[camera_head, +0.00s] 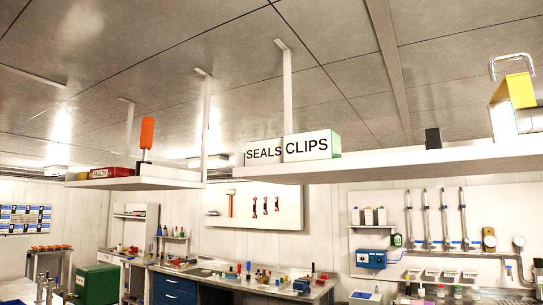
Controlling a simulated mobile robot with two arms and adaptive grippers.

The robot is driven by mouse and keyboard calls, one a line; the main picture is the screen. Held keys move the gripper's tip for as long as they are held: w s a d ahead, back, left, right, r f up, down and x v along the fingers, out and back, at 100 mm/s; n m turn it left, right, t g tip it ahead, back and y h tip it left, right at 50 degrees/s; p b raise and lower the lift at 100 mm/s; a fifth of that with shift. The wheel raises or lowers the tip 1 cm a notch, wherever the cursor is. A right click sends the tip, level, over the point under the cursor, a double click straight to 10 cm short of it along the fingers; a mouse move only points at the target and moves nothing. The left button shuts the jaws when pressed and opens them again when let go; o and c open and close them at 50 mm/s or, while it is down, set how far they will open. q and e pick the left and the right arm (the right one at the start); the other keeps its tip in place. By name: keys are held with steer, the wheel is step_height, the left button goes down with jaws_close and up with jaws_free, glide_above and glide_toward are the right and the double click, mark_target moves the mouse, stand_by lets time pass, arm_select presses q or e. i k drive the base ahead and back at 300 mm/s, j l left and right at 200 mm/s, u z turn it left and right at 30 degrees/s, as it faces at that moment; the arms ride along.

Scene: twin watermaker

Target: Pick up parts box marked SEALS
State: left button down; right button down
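The parts box marked SEALS (263,152) is white with black lettering. It stands on a white shelf (400,160) that hangs from the ceiling at the upper right. The box marked CLIPS (307,147) stands directly to its right, larger in the picture and partly covering it. I cannot tell whether the two boxes touch. Neither of my grippers shows in the head view.
A small black box (433,138) and a yellow object with a metal handle (513,95) stand farther right on the shelf. A second hanging shelf (140,183) at left carries a red box (113,172) and an orange-topped tool (147,133). Workbenches stand below.

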mark_target(266, 152)
steer(key=k+l, duration=0.15)
steer(key=l, duration=0.2)
steer(key=k+l+z, duration=0.15)
steer(key=l, duration=0.2)
steer(key=k+l, duration=0.1)
steer(key=l, duration=0.25)
steer(key=k+l+z, duration=0.1)
steer(key=l, duration=0.25)
steer(key=k, duration=0.05)
